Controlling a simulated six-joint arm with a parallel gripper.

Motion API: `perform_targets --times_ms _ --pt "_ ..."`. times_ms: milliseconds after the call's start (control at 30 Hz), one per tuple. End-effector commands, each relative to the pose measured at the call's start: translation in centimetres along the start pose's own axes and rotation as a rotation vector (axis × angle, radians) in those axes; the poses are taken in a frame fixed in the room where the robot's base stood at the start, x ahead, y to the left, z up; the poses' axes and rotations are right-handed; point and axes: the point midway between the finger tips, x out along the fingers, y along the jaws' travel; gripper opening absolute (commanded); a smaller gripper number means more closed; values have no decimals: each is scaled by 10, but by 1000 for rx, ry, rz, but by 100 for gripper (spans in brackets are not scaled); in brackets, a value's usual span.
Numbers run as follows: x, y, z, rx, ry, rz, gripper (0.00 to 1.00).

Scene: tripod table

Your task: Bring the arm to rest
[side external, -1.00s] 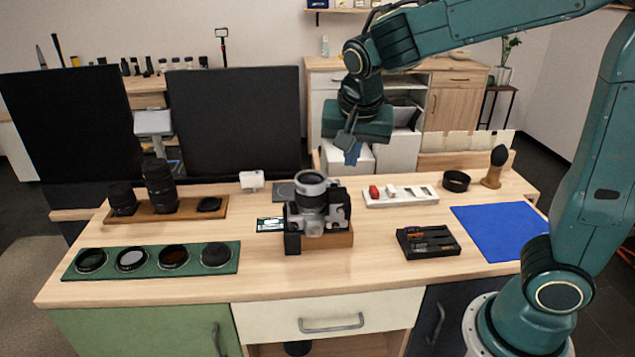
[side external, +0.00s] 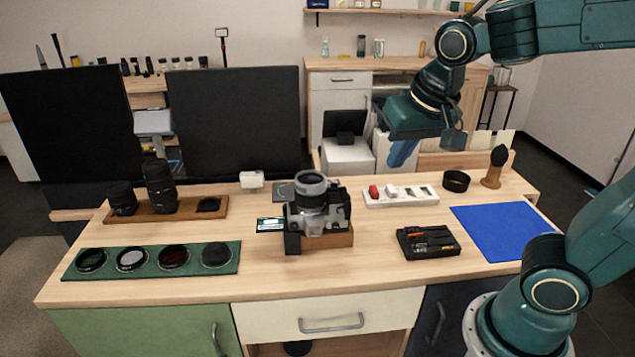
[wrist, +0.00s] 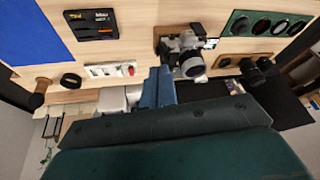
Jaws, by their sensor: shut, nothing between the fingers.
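My gripper (side external: 402,153) hangs in the air above the back right part of the table (side external: 385,275), in the side view. Its blue fingers are together with nothing between them. In the wrist view, the shut fingers (wrist: 158,87) point toward the table, with the camera (wrist: 186,52) just beyond them on the right. In the side view, the silver and black camera (side external: 314,212) sits on a wooden block near the table's middle, apart from my gripper.
A white tray (side external: 400,196) with small items lies below my gripper. A black lens ring (side external: 456,181), a wooden-handled brush (side external: 495,168), a blue mat (side external: 500,232) and a black battery holder (side external: 428,242) are on the right. Filters on a green mat (side external: 150,261) and upright lenses (side external: 160,187) are left.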

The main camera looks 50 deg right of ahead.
Motion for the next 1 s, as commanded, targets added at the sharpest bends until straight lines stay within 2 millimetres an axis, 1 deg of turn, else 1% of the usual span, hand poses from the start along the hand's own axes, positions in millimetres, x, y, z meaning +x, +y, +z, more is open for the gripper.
perform_targets --times_ms 100,233,400,500,700,1000 --pt "-11 10 18 -107 16 -42 0" --pt "-19 17 39 -232 35 -83 0" --pt "-25 24 64 -376 60 -122 0" --pt "-27 26 74 -436 73 -136 0" --pt "-28 28 82 -486 83 -147 0" --pt "-28 28 82 -488 83 -147 0"
